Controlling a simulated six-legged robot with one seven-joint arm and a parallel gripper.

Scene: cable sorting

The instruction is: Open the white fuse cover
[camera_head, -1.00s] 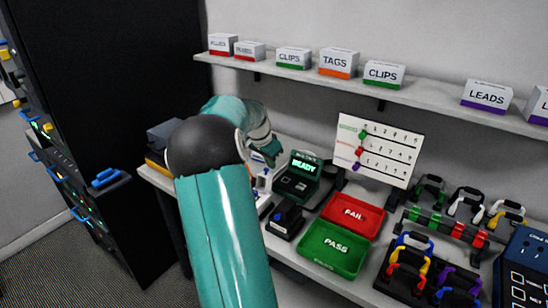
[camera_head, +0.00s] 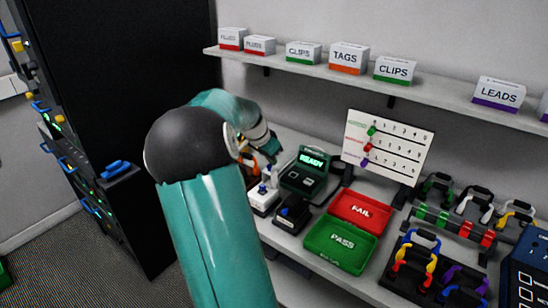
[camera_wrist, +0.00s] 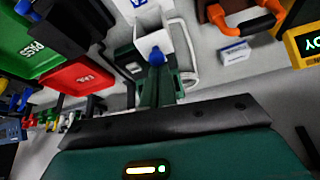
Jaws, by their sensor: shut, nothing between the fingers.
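A small white box with blue parts (camera_head: 263,199) stands on the bench, left of the black unit. It looks like the fuse unit, but I cannot tell whether its cover is open. In the wrist view a white box (camera_wrist: 150,42) with a blue piece sits just beyond my fingertips, and a white bent bar or cable runs beside it. My gripper (camera_wrist: 157,72) is shut and empty, close to the blue piece. I cannot tell whether they touch. In the head view my gripper (camera_head: 271,152) is small and partly hidden, above and behind the white box.
The red FAIL tray (camera_head: 362,227) and green PASS tray (camera_head: 318,256) lie to the right. A shelf (camera_head: 360,79) runs above. An orange-handled thing (camera_wrist: 252,22) is near my gripper.

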